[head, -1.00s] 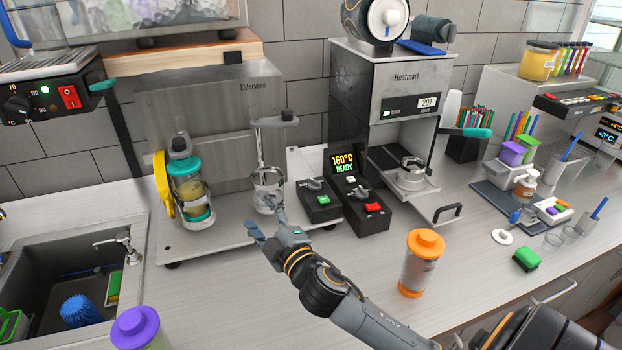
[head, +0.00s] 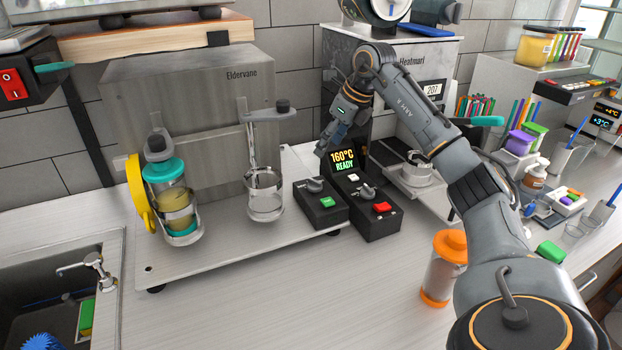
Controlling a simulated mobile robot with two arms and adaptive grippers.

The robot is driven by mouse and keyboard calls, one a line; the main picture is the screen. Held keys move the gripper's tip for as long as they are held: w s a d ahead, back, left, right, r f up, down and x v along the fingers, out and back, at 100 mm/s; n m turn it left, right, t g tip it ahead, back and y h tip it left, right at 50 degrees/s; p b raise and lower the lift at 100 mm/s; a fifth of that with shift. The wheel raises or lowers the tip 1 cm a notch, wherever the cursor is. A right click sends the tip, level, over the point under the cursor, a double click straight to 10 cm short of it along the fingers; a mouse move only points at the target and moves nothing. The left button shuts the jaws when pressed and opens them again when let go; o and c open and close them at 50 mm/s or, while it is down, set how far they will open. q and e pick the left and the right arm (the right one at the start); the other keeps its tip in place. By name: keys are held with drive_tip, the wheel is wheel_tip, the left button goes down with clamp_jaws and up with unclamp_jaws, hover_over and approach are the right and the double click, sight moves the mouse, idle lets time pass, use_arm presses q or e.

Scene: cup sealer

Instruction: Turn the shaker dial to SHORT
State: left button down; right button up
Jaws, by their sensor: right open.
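The shaker machine marked Eldervane (head: 190,105) has a black control box (head: 322,212) at the right of its base plate. This box carries a grey dial (head: 315,185) and a green button; the dial's labels are too small to read. My right gripper (head: 322,150) is open and empty, pointing down above and slightly behind this dial, apart from it. A second black box (head: 375,222) beside it has another dial (head: 367,190), a red button and a display (head: 342,160) reading 160°C READY. My left gripper is not in view.
An orange-lidded shaker (head: 443,268) stands on the counter, partly behind my right arm. The counter in front of the boxes is clear.

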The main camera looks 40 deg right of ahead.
sight(315, 180)
drive_tip(key=p+x, duration=0.1)
drive_tip(key=x, duration=0.3)
drive_tip(key=p+x, duration=0.1)
drive_tip(key=x, duration=0.3)
drive_tip(key=p+x, duration=0.1)
drive_tip(key=x, duration=0.3)
drive_tip(key=shift+s+d+f+p, duration=0.2)
drive_tip(key=shift+s+d+p, duration=0.1)
drive_tip(key=shift+s+d, duration=0.1)
drive_tip(key=shift+w+f, duration=0.25)
drive_tip(key=shift+f, duration=0.3)
drive_tip(key=c, duration=1.2)
